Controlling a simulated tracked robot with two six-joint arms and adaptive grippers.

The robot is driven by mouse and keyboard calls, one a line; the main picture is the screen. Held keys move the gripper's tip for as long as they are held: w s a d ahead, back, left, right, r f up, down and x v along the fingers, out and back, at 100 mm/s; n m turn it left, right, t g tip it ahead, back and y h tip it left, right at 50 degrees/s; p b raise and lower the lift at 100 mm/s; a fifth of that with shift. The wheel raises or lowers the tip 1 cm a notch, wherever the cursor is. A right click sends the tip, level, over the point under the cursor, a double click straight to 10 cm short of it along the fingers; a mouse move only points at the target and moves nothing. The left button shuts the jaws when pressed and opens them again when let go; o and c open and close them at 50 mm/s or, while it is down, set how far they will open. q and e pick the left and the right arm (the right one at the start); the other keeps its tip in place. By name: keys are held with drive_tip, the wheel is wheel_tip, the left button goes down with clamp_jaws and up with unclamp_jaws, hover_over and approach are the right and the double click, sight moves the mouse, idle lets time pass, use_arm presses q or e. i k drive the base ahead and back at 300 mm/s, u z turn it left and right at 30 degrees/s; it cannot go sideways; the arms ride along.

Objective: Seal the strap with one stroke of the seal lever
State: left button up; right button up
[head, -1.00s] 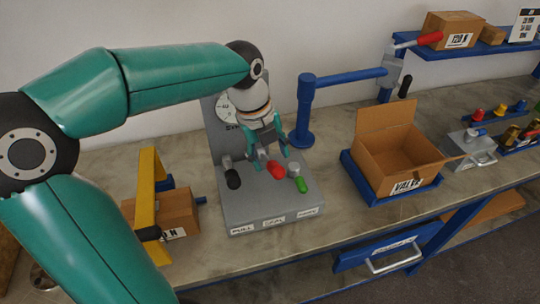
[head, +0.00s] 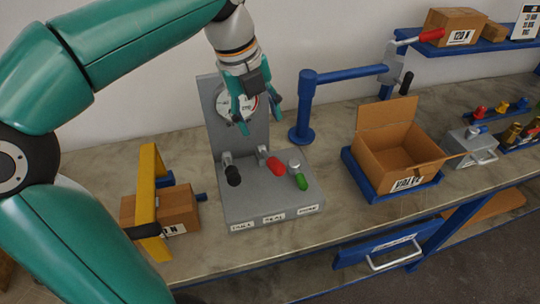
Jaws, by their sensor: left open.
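The grey strapping unit (head: 265,205) stands on the bench with a gauge (head: 236,108) on its back plate. Three levers sit on it above the labels PULL, SEAL and a third one too small to read surely. The left lever has a black knob (head: 233,176), the middle seal lever a red knob (head: 276,166), the right one a green knob (head: 302,181). My left gripper (head: 259,112) is open and empty, fingers pointing down, above the levers and in front of the gauge, touching no knob. The strap cannot be made out. My right gripper is not in view.
A cardboard box (head: 174,207) sits under a yellow arch (head: 149,190) at left. An open box (head: 398,160) stands in a blue tray (head: 357,176) at right. A blue post with arm (head: 302,110) stands behind. A blue drawer (head: 385,245) hangs below the bench edge.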

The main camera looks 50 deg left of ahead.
sight(294, 165)
drive_tip(key=k, duration=1.45)
